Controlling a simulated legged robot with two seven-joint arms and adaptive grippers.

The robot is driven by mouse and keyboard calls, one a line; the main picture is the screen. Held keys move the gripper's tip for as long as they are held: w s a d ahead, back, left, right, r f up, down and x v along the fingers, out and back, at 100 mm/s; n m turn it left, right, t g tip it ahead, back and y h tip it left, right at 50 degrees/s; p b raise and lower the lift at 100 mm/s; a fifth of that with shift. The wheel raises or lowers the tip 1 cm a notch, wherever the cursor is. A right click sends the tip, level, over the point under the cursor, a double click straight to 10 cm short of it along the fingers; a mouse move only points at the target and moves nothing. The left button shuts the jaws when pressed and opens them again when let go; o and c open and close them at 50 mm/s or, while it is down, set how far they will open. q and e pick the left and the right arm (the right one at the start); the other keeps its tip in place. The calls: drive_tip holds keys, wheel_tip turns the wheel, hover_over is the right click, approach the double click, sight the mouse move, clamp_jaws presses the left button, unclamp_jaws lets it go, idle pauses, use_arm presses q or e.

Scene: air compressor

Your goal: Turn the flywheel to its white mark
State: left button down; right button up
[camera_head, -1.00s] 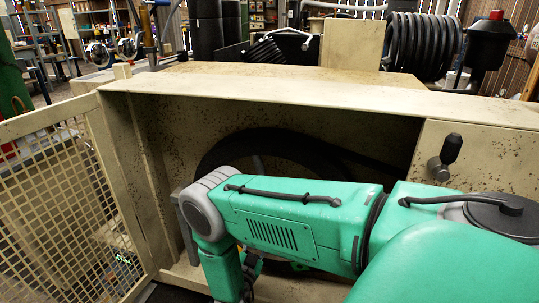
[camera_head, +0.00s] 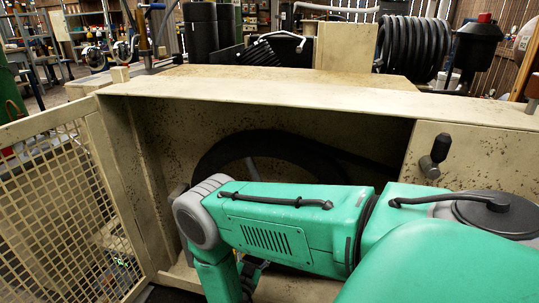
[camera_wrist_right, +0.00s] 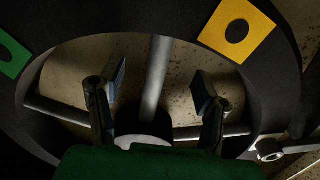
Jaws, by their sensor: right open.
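The dark flywheel (camera_head: 215,158) sits inside the beige housing in the head view, largely hidden behind my right arm. In the right wrist view its black rim (camera_wrist_right: 285,75) carries a yellow plate (camera_wrist_right: 222,22) with a dark hole and a green plate (camera_wrist_right: 12,55) at the left. I see no white mark. My right gripper (camera_wrist_right: 158,88) is open, one finger on each side of a grey spoke (camera_wrist_right: 155,78) above the hub (camera_wrist_right: 143,140). Gaps show between the fingers and the spoke. My left gripper is not in view.
The housing's top edge (camera_head: 320,100) runs above my right arm. A mesh door (camera_head: 65,205) stands open at the left. A black-knobbed handle (camera_head: 438,150) is on the panel at the right. In the wrist view a metal part with a ring end (camera_wrist_right: 268,152) lies beside the right finger.

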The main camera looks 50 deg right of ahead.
drive_tip(key=v, duration=0.5)
drive_tip(key=shift+s+a+p, duration=0.1)
drive_tip(key=shift+a+p, duration=0.05)
drive_tip(key=shift+p, duration=0.25)
drive_tip(key=shift+a, duration=0.1)
drive_tip(key=v, duration=1.2)
